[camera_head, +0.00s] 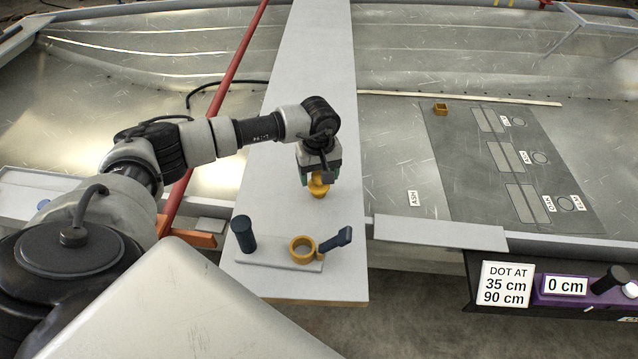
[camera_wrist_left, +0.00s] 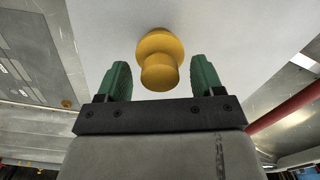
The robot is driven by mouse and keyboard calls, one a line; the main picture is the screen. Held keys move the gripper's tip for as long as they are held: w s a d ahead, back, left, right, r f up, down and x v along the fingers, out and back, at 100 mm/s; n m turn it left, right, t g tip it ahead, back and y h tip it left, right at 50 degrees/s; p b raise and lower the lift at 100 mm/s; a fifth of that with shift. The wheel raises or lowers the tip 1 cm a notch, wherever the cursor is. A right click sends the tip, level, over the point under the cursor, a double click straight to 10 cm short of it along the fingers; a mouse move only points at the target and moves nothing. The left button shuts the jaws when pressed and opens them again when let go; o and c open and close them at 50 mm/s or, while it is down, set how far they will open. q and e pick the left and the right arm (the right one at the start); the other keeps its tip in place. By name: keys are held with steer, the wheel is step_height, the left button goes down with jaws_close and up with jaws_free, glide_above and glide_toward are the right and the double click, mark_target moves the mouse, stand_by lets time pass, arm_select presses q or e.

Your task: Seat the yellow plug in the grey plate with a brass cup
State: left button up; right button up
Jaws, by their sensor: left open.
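The yellow plug (camera_head: 319,187) stands on the white board, right at my left gripper (camera_head: 319,178). In the left wrist view the plug (camera_wrist_left: 158,62) shows a wide flange and a narrower round end, between the two green fingers of my left gripper (camera_wrist_left: 160,82). The fingers are open, with a gap on each side of the plug. The grey plate (camera_head: 278,254) lies on the near part of the board, closer to me than the plug. It carries a brass ring-shaped cup (camera_head: 302,249), which looks empty. My right gripper is not in view.
A dark blue peg (camera_head: 243,234) stands at the plate's left end, and a blue-handled lever (camera_head: 335,240) sits right of the cup. The white board (camera_head: 315,80) spans the hull. A red bar (camera_head: 226,85) runs left of it.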

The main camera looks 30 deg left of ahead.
arm_select(q)
steer(key=shift+c, duration=0.6)
steer(key=c, duration=0.9)
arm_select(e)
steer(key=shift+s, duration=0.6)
arm_select(q)
steer(key=shift+r, duration=0.1)
